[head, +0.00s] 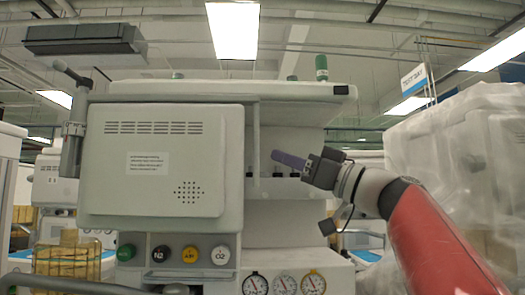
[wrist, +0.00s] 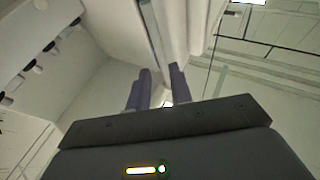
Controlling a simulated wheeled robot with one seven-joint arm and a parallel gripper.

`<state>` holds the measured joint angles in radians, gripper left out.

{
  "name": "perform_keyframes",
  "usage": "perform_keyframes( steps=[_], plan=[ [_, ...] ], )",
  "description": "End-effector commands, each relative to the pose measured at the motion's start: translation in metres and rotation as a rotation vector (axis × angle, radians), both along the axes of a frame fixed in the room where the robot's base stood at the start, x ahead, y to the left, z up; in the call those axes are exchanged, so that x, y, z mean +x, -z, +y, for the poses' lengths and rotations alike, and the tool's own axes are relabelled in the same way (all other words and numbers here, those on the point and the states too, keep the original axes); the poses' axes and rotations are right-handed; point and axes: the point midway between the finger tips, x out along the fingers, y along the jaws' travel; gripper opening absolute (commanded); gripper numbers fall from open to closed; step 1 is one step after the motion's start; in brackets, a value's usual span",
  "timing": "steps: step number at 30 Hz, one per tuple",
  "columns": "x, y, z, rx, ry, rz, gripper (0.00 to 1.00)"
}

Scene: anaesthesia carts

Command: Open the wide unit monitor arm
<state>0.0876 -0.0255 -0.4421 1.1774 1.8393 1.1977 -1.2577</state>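The wide unit (head: 285,91) stands in front of me. Its large grey monitor housing (head: 200,150), with vents, a label and a speaker grille, covers its left and middle. A jointed grey arm (head: 73,130) stands at the housing's left edge; whether it bears the housing is unclear. My gripper (head: 276,155) is in front of the recess right of the housing, its purple fingertips pointing left and a little short of the housing's right edge. In the wrist view my gripper (wrist: 160,76) shows two fingers apart with nothing held; a pale panel edge (wrist: 158,35) lies beyond them.
Coloured gas knobs (head: 190,254) and round gauges (head: 284,285) sit below the housing. A plastic-wrapped stack (head: 460,150) stands close at the right, behind my red arm. A row of dark fittings (wrist: 42,52) shows at left in the wrist view.

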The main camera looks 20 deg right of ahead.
Motion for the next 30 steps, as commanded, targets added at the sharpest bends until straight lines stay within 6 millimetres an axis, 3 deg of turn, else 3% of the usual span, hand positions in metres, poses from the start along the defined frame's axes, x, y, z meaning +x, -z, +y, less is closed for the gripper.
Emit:
perform_keyframes(
  steps=[9,21,26,30],
  plan=[
    [0.032,-0.02,0.032,-0.001,-0.002,0.0,0.21],
    [0.037,-0.022,0.037,0.0,0.0,0.0,0.21],
    [0.037,-0.022,0.037,0.0,0.0,0.0,0.01],
    [0.037,-0.022,0.037,0.0,0.0,0.0,0.0]
  ],
)
